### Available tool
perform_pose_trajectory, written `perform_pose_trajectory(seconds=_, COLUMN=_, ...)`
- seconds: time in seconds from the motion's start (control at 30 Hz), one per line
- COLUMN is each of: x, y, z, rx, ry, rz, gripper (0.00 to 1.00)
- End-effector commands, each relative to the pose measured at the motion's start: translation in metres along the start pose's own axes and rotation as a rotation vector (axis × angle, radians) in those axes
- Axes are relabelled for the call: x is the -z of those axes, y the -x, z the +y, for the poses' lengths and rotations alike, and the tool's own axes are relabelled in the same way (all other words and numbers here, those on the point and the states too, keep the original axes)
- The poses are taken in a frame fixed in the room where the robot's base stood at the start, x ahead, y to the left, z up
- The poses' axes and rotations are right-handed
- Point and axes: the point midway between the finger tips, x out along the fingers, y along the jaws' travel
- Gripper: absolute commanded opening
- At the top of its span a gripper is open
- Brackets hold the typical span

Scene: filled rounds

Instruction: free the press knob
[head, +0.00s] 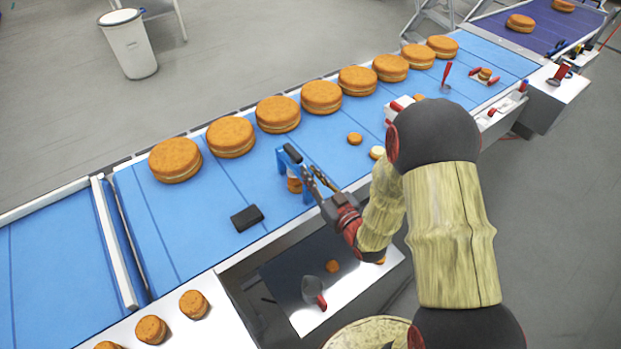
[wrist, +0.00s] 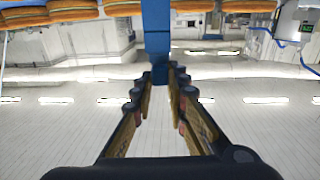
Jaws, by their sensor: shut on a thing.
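A small blue press (head: 283,162) stands on the blue belt near its front edge, with a small round cake (head: 294,185) in its lower part. A dark bar shows at its top. My gripper (head: 311,175) reaches the press from the right, its fingers against it. In the wrist view, the fingers of my gripper (wrist: 160,84) close from both sides on the dark blue press knob (wrist: 159,74), below an upright blue part of the press (wrist: 157,30). The fingers and the press hide part of the knob in the head view.
A row of large filled rounds (head: 321,96) runs along the back of the belt. A black block (head: 247,218) lies left of the press. Small rounds (head: 355,138) lie to the right. A lower metal tray (head: 375,282) holds a scoop (head: 314,291).

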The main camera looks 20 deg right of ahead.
Motion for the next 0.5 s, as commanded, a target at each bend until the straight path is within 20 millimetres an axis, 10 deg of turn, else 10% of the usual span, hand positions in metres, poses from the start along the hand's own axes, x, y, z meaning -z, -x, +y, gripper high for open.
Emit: perform_pose_trajectory(seconds=0.5, x=0.0030, y=-0.0019, z=0.0028, rx=0.084, ry=0.002, rz=0.006, gripper=0.00)
